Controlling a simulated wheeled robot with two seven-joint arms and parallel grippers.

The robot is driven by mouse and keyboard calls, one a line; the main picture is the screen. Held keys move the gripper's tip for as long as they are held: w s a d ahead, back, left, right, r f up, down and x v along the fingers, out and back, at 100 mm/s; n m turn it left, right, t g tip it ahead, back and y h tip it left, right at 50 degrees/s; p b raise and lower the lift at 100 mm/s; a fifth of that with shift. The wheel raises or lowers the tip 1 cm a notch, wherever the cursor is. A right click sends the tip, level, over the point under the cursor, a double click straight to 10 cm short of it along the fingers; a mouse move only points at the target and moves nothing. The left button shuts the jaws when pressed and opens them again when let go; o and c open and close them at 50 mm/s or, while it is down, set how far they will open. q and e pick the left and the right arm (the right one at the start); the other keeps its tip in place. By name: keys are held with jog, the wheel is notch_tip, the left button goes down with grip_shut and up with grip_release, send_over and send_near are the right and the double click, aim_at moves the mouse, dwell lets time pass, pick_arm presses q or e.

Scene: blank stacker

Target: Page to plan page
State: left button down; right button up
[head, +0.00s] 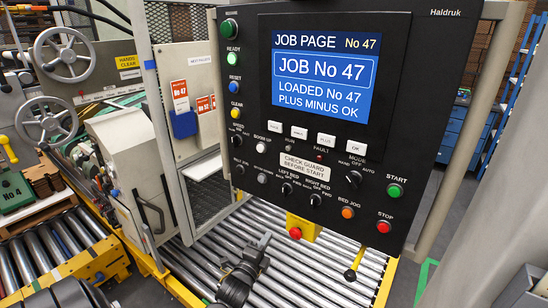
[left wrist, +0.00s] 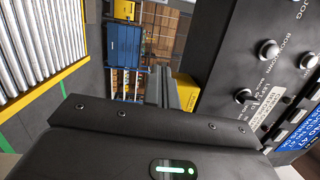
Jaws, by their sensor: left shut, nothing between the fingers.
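The black control panel (head: 400,170) fills the middle of the head view, with a lit blue screen (head: 318,102). The screen reads JOB PAGE No 47, JOB No 47, LOADED No 47, PLUS MINUS OK. Below it is a row of pale keys: PAGE (head: 275,126), MINUS (head: 299,132), PLUS (head: 326,139) and OK (head: 356,147). My left gripper (head: 264,239) is shut and empty, below the panel's lower left and apart from the keys. In the left wrist view its fingers (left wrist: 166,88) show beside the panel (left wrist: 245,70). My right gripper is not in view.
The panel's left edge carries lit buttons, with several knobs (head: 354,178) below the keys. A yellow box with a red button (head: 296,233) and a black-knobbed lever (head: 350,274) hang below. A roller conveyor (head: 300,275) runs underneath. A mesh guard stands left.

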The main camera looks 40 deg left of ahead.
pick_arm(q)
notch_tip(320, 180, up, 19)
jog(key=s+m+t+p, duration=0.2)
jog(key=m+t, duration=0.1)
jog(key=t, duration=0.1)
jog(key=m+t+y+p, duration=0.2)
jog(key=t, duration=0.2)
send_near(275, 127)
jog(key=s+a+r, duration=0.1)
jog(key=s+r, duration=0.5)
jog(key=shift+s, duration=0.2)
jog(key=shift+w, duration=0.1)
jog(key=w+b, duration=0.1)
jog(key=w, duration=0.7)
jog(key=shift+w, duration=0.35)
jog(key=shift+a, duration=0.1)
jog(key=shift+w, duration=0.45)
